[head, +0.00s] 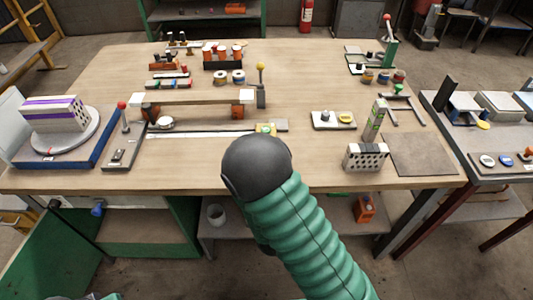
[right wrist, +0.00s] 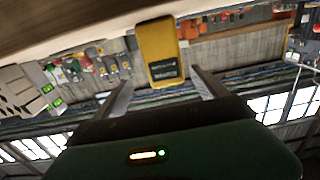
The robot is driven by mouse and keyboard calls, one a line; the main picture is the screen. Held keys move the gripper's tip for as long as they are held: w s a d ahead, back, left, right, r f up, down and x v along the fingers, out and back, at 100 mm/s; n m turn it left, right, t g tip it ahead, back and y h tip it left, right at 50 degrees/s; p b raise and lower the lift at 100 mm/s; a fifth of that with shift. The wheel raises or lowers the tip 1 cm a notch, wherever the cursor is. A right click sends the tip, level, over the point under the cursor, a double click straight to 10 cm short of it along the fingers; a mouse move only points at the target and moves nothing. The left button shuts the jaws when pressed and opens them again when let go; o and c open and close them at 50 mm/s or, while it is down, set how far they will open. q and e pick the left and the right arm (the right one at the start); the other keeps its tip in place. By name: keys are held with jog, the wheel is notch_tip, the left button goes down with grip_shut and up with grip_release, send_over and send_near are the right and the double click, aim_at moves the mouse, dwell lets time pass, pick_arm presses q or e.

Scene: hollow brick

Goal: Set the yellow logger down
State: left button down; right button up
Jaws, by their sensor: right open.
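The yellow logger (right wrist: 160,50), a yellow block with a dark display panel, stands out in the right wrist view just past and between my right gripper's fingertips (right wrist: 161,77). The two fingers are spread, with a visible gap to either side of it. My wrist hides the right gripper's fingers there. I cannot tell exactly how the logger rests. My left gripper is not in view.
A bridge-like fixture (head: 195,98) stands behind the strip. A white tray (head: 333,120) and a hollow brick (head: 366,157) are to the right, beside a grey mat (head: 422,154). A turntable (head: 60,140) with a striped brick is at left. Bare wood lies at the front left.

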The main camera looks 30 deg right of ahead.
jog(key=shift+w+d+f+b, duration=0.2)
jog(key=shift+w+b, duration=0.45)
jog(key=shift+b, duration=1)
jog(key=shift+w+d+f+b, duration=0.1)
jog(key=shift+w+d+b, duration=0.35)
jog(key=shift+b, duration=1.2)
jog(key=shift+w+d+r+b, duration=0.1)
jog(key=shift+w+r+b, duration=0.05)
jog(key=shift+w+b, duration=0.25)
jog(key=shift+w+d+r, duration=0.2)
jog(key=shift+w+d, duration=0.05)
jog(key=w, duration=0.1)
jog(key=w+d, duration=0.1)
jog(key=w+r+p, duration=0.1)
jog(key=shift+w+d, duration=0.25)
jog(key=shift+w, duration=0.1)
jog(key=shift+w+d, duration=0.15)
jog(key=shift+w, duration=0.35)
jog(key=c, duration=1.8)
grip_shut()
jog(key=shift+r, duration=0.15)
